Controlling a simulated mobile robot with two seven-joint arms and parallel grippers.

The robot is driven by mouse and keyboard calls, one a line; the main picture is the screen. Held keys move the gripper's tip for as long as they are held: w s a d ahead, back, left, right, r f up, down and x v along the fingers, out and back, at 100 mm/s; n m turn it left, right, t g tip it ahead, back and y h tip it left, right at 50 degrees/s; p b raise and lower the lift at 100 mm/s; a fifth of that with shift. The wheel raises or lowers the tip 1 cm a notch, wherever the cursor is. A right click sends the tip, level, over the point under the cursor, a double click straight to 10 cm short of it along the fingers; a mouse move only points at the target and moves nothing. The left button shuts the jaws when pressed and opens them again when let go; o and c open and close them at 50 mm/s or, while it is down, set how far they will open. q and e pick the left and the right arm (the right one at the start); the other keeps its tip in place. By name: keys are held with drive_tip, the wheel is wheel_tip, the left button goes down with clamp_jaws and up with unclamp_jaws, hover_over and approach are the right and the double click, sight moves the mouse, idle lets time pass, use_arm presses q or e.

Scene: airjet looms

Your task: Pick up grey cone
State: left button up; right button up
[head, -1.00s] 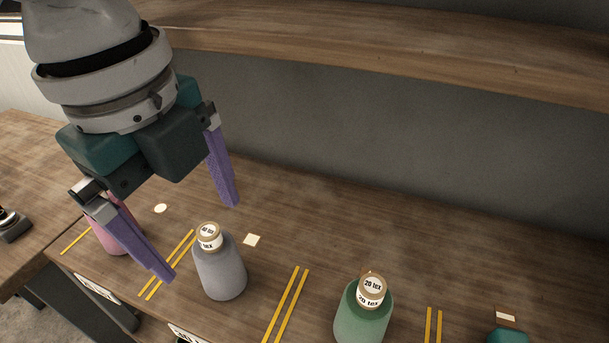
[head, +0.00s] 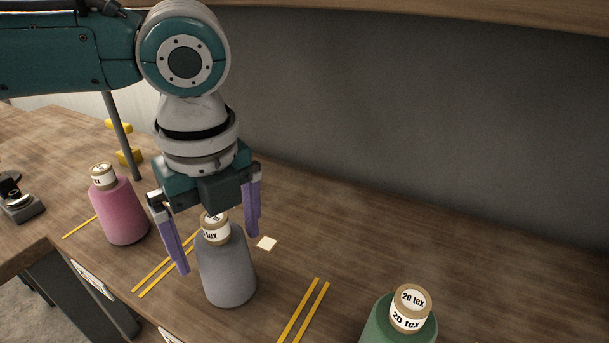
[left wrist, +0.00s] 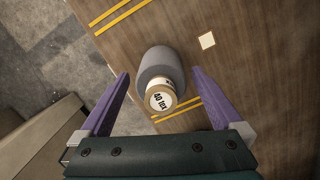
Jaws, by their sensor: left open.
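The grey cone (head: 228,272) stands upright on the wooden table, with a paper-labelled tube top. My left gripper (head: 214,252) is open, its purple fingers on either side of the cone's top in the head view. In the left wrist view the grey cone (left wrist: 158,65) lies between and beyond the open fingertips (left wrist: 160,72), its label reading "40 tex". Neither finger visibly touches it. My right gripper is not in view.
A pink cone (head: 120,210) stands to the left and a green cone (head: 385,325) to the right. Yellow line pairs (head: 303,310) separate the places. A grey wall (head: 400,110) rises behind. A small pale square (head: 267,243) lies beside the grey cone.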

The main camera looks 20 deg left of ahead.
use_arm(q)
drive_tip(key=shift+f, duration=0.7)
drive_tip(key=shift+r, duration=0.1)
drive_tip(key=c, duration=1.5)
